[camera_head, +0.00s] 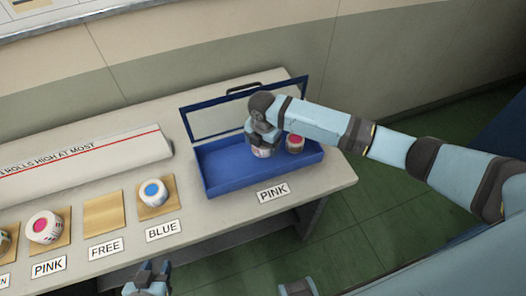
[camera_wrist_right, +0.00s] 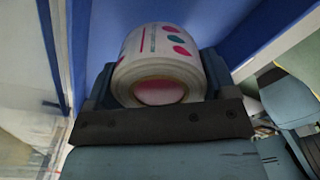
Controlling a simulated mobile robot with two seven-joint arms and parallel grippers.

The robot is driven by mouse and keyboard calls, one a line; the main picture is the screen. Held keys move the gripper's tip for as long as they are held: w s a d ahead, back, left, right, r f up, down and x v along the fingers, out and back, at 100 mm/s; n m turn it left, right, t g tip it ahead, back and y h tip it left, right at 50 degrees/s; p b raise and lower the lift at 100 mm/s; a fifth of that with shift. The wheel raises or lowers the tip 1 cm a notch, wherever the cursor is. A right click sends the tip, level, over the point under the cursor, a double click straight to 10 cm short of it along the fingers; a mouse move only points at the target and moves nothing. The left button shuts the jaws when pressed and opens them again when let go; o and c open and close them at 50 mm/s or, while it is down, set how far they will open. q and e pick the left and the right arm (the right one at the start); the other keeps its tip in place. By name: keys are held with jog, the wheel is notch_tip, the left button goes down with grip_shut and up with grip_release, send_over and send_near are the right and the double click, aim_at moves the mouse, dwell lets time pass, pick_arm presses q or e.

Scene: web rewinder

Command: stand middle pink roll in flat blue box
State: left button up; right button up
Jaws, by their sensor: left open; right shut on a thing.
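The flat blue box (camera_head: 240,178) stands open on the right of the table behind a PINK label. My right gripper (camera_head: 264,142) is over the inside of the box, shut on a white roll (camera_head: 263,151). In the right wrist view this roll (camera_wrist_right: 160,62) shows a pink core and pink and teal dots between the fingers. Whether it touches the box floor I cannot tell. Another roll (camera_head: 295,143) with a reddish-pink top stands in the box to its right. A pink-cored roll (camera_head: 43,227) sits on a pad at left. My left gripper (camera_head: 150,275) is open and empty at the front edge.
A blue-cored roll (camera_head: 153,192) sits on the pad by the BLUE label. The FREE pad (camera_head: 104,212) is empty. The box's clear, blue-framed lid (camera_head: 225,115) is raised behind it. A white sloped block (camera_head: 85,160) with a red line lies at left.

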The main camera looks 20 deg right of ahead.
aim_at(263, 153)
jog(key=shift+f, duration=2.25)
jog(key=shift+f, duration=0.15)
jog(key=o, duration=0.9)
notch_tip(263, 153, up, 12)
jog(key=shift+r, duration=0.2)
